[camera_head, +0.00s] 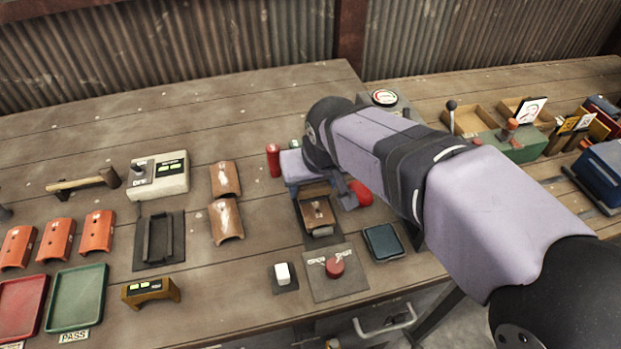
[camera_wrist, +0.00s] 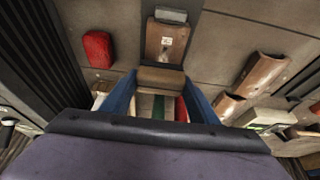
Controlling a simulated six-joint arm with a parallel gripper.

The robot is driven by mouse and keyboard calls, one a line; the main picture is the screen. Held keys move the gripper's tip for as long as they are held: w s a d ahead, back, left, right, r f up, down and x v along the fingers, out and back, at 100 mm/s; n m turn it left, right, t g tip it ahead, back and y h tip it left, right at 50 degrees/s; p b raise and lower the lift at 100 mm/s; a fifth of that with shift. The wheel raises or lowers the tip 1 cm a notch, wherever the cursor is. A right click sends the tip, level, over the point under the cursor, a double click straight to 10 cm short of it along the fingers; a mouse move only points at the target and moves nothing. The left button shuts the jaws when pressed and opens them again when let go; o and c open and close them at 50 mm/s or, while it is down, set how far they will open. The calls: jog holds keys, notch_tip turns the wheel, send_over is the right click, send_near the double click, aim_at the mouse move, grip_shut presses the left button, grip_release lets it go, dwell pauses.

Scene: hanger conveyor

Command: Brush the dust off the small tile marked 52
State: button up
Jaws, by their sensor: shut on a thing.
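A small brown curved tile (camera_head: 318,213) lies in a dark holder on the bench; the wrist view shows it too (camera_wrist: 167,42), with a small pale mark too small to read. My gripper (camera_wrist: 158,92) is just behind the tile, its blue fingers either side of a brown block (camera_wrist: 160,79), which they hold. The block looks like the body of a brush; its bristles cannot be made out. It is close to the tile's near end in the wrist view; whether they touch I cannot tell. In the head view my arm hides most of the gripper.
Two brown tiles with pale patches (camera_head: 225,179) (camera_head: 226,221) lie to the left. A red button (camera_head: 334,267) and a white block (camera_head: 282,274) are in front. A red object (camera_head: 360,194) lies right of the tile, a red cylinder (camera_head: 273,160) behind left. Orange tiles (camera_head: 57,240) lie far left.

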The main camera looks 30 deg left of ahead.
aim_at(317, 207)
jog(key=shift+s+d+f+b, duration=0.2)
jog(key=shift+s+d+b, duration=1.25)
jog(key=shift+s+d, duration=0.05)
jog(key=shift+w+a+r+p, duration=0.3)
jog(key=shift+w+a+p, duration=0.6)
jog(key=shift+p, duration=0.25)
jog(key=w+a+p, duration=0.3)
jog(key=shift+w, duration=0.1)
notch_tip(317, 207, up, 3)
jog(key=shift+r+p, duration=0.2)
jog(key=shift+p, duration=0.9)
jog(key=shift+r+p, duration=2)
jog(key=shift+r, duration=0.3)
